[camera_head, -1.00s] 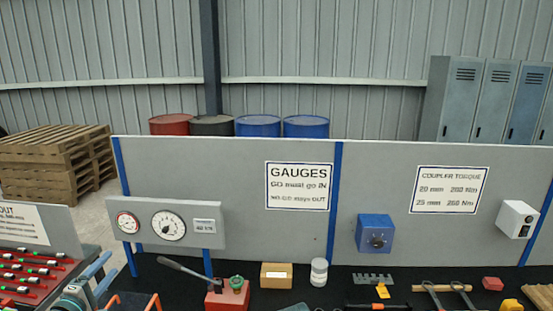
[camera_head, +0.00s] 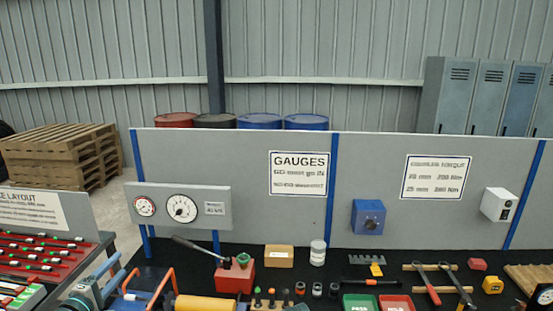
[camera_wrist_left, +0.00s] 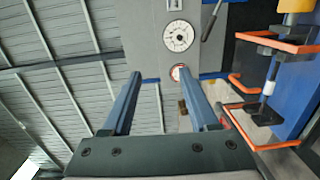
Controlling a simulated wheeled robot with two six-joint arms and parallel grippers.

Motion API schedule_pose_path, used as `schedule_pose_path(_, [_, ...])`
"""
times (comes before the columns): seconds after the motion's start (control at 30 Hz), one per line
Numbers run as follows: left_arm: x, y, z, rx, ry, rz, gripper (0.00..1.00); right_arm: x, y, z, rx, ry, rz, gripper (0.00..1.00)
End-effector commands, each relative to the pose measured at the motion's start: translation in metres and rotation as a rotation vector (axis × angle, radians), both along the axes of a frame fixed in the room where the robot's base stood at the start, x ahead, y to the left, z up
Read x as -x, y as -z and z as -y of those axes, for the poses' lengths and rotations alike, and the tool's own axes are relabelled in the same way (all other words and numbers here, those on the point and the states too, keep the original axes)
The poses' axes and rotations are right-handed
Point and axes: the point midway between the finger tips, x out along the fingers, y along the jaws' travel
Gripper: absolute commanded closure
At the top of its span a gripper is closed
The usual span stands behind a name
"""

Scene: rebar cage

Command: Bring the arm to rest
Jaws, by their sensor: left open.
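My left gripper (camera_head: 118,266) shows at the lower left of the head view, with two blue-grey fingers pointing away toward the back panel. In the left wrist view my left gripper (camera_wrist_left: 159,74) has its fingers wide apart, with nothing between them. It is held clear in front of the dial gauges, apart from the panel. My right gripper is not seen.
An orange-edged rack (camera_head: 152,282) stands close beside the left gripper. A red tray (camera_head: 35,262) lies to its left. A red tool with a lever (camera_head: 234,277), a cardboard box (camera_head: 279,256) and several hand tools cover the black bench. The grey panel (camera_head: 240,150) closes the back.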

Motion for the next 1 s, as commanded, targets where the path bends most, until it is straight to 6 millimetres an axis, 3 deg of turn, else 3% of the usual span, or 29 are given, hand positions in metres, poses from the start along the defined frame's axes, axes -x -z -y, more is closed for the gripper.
schedule_pose_path(0.27, [-0.012, 0.023, 0.043, -0.07, 0.107, -0.063, 0.4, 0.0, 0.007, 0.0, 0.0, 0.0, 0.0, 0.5])
schedule_pose_path(0.47, [-0.02, 0.055, 0.098, -0.164, 0.248, -0.145, 0.4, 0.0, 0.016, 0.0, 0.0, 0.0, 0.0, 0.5])
schedule_pose_path(0.57, [-0.021, 0.077, 0.135, -0.232, 0.346, -0.201, 0.4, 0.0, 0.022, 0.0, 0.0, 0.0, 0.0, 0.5])
schedule_pose_path(0.77, [-0.003, 0.153, 0.241, -0.469, 0.658, -0.383, 0.4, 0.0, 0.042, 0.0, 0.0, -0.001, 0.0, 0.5])
schedule_pose_path(0.9, [0.031, 0.21, 0.304, -0.688, 0.896, -0.534, 0.4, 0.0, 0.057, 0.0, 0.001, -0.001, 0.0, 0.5])
schedule_pose_path(1.0, [0.061, 0.246, 0.335, -0.855, 1.046, -0.641, 0.4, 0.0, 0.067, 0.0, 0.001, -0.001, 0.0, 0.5])
